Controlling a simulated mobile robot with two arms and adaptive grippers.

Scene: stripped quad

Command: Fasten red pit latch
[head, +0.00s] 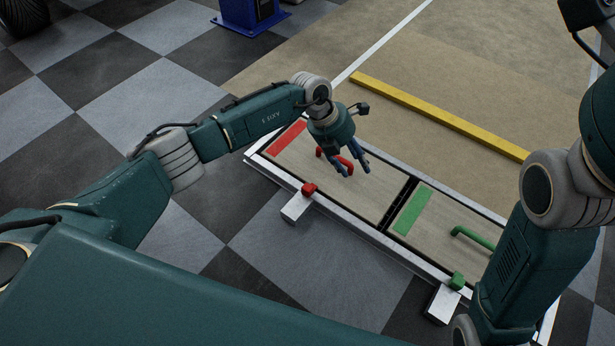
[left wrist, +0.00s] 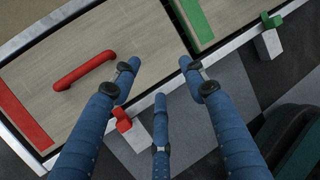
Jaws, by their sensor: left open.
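The red latch (head: 309,189) is a small red knob on a white block (head: 297,207) at the near edge of the pit frame. It also shows in the left wrist view (left wrist: 121,113). Beside it is a wooden cover panel (head: 375,193) with a red stripe (head: 283,138) and a red bar handle (head: 345,161). My left gripper (head: 351,170) is open and empty, with its blue fingers over the panel near the handle in the head view. In the left wrist view the latch lies between the spread fingers (left wrist: 160,75), partly beside the left one. No finger visibly grips it.
A second panel with a green stripe (head: 411,210), green handle (head: 474,237) and green latch (head: 457,281) adjoins on the right. A yellow bar (head: 440,117) lies beyond the frame. My right arm (head: 520,255) covers the right side. A blue stand (head: 246,14) is far off.

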